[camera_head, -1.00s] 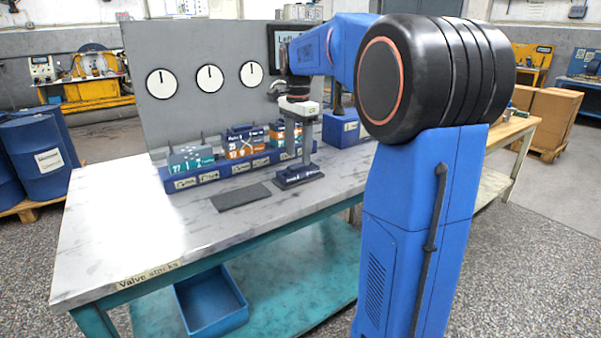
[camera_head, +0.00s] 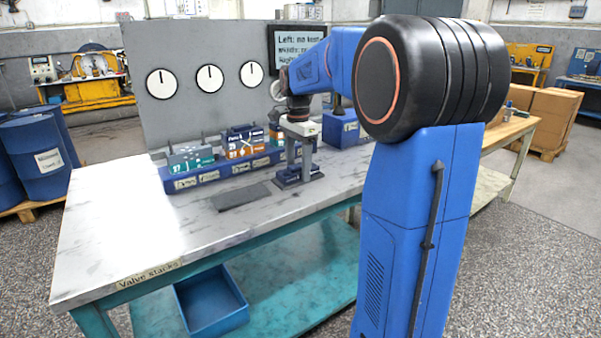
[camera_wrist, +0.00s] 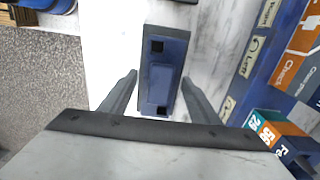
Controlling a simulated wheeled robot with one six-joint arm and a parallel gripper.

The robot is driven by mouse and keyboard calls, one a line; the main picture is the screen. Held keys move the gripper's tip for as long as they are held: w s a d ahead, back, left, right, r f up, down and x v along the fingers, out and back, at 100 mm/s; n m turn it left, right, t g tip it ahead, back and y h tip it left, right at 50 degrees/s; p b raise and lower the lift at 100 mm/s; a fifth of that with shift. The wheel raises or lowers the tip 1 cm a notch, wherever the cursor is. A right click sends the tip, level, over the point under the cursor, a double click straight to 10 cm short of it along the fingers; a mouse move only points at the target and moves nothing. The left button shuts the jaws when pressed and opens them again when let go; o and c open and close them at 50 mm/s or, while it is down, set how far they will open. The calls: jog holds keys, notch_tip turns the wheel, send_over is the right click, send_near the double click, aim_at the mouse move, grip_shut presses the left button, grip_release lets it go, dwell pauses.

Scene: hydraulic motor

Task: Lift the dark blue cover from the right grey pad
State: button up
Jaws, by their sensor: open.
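The dark blue cover (camera_head: 287,184) sits low on the bench at the right of the bare dark grey pad (camera_head: 241,196). In the wrist view the cover (camera_wrist: 165,82) is a long block with two dark square holes. It lies between the two spread fingers of my gripper (camera_wrist: 159,77), with a gap showing on the left; the right finger is close to its edge.
A blue rack (camera_head: 215,172) with several labelled valve stacks stands just behind. A grey panel with dials (camera_head: 210,115) and a screen (camera_head: 300,45) rise behind that. A blue block (camera_head: 342,128) is to the right. The bench's left part (camera_head: 130,220) is clear.

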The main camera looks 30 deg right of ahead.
aim_at(298, 165)
grip_shut()
notch_tip(298, 165, up, 13)
jog(key=shift+f, duration=0.2)
dwell(2.2)
